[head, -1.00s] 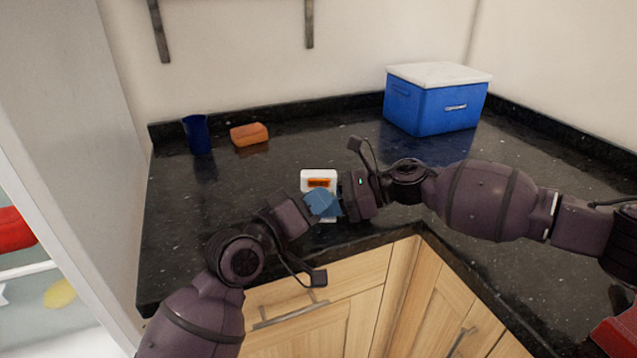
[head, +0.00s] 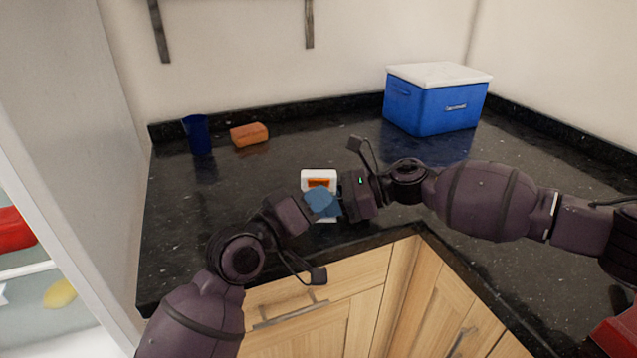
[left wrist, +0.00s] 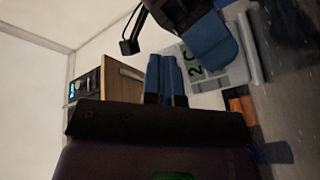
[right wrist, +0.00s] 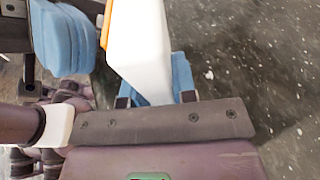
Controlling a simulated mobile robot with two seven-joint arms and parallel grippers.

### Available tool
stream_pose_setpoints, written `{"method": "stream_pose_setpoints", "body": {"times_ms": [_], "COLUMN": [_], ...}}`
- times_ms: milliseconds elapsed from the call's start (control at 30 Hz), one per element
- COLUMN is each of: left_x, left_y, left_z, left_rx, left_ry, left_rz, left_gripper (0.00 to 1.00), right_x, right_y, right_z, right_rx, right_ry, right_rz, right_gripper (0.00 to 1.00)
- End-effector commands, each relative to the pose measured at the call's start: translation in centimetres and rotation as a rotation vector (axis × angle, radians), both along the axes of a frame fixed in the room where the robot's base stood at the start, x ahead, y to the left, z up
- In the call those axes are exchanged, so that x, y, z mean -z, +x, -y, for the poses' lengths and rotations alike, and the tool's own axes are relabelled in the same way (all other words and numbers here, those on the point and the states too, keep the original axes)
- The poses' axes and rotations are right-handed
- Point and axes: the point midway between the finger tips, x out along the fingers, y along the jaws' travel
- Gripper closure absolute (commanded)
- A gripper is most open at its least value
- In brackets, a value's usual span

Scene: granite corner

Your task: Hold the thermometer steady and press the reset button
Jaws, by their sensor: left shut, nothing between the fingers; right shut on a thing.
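The thermometer (head: 319,175) stands on the dark counter, a white body with an orange panel on its top part. In the left wrist view its pale display with large digits (left wrist: 196,70) shows. My right gripper is shut on the white body, seen in the right wrist view (right wrist: 155,92). My left gripper (head: 322,202) is shut and empty, its blue fingers in front of the thermometer's lower part. The left fingertips also show in the left wrist view (left wrist: 164,60). The reset button cannot be made out, and whether the left fingertips touch the thermometer cannot be told.
A blue cup (head: 197,134) and an orange sponge-like block (head: 249,134) stand at the back left. A blue cooler with a white lid (head: 436,105) stands at the back right. The counter (head: 250,190) between them is clear. Its front edge runs close below the grippers.

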Motion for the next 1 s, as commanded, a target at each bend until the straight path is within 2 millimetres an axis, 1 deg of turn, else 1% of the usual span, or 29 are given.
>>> {"method": "stream_pose_setpoints", "body": {"times_ms": [133,1000], "left_x": [0.00,0.03], "left_y": [0.46,0.92], "left_z": [0.00,0.02], "left_rx": [0.000,0.001], "left_ry": [0.001,-0.001], "left_rz": [0.001,0.000], "left_gripper": [1.00,1.00], "right_x": [0.08,0.08], "right_y": [-0.02,-0.02], "right_z": [0.00,0.00], "right_rx": [-0.001,-0.001], "right_ry": [-0.001,-0.001], "right_rz": [-0.001,-0.001], "right_gripper": [0.88,0.88]}}
